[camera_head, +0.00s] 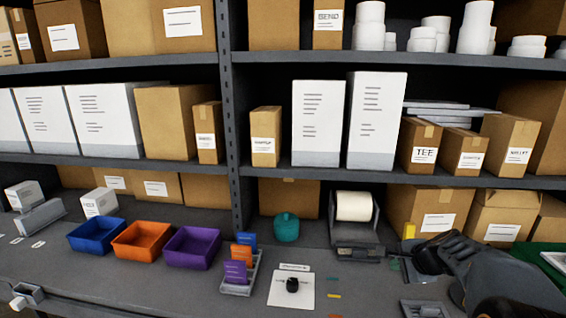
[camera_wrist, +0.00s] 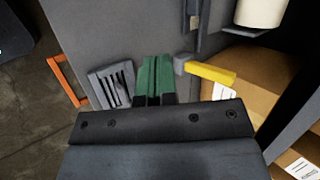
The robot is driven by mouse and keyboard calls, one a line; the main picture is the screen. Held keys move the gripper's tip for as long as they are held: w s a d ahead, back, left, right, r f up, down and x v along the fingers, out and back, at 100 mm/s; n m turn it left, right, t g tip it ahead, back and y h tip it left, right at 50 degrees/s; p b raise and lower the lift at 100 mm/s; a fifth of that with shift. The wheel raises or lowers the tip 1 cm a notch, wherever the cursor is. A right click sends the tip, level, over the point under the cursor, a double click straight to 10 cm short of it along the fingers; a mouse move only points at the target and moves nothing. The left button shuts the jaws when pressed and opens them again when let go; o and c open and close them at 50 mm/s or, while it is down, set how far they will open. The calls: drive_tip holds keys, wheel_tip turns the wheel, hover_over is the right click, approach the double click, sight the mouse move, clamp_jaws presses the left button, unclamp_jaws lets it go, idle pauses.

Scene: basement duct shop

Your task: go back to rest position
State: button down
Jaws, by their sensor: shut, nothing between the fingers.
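My gripper (camera_wrist: 155,62) shows in the wrist view as two green fingers pressed side by side, shut with nothing between them. In the head view my arm reaches in from the right edge, and my gripper (camera_head: 397,264) hangs low over the right part of the bench (camera_head: 225,285), partly hidden by the dark wrist. A grey slotted holder (camera_wrist: 114,87) lies left of the fingers in the wrist view. A yellow bar (camera_wrist: 210,73) is on their right, apart from them.
Blue (camera_head: 97,236), orange (camera_head: 142,238) and purple (camera_head: 192,247) bins stand on the left of the bench. A paper roll holder (camera_head: 357,235) and a teal round object (camera_head: 286,227) stand mid-bench. Cardboard boxes (camera_head: 418,208) sit behind my arm. Loaded shelves (camera_head: 410,178) rise above.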

drive_tip(key=s+a+n+g+h, duration=0.2)
drive_tip(key=s+a+n, duration=1.2)
drive_tip(key=s+n, duration=0.3)
drive_tip(key=shift+s+r+g, duration=0.4)
drive_tip(key=shift+s+r, duration=0.05)
drive_tip(key=shift+s, duration=0.15)
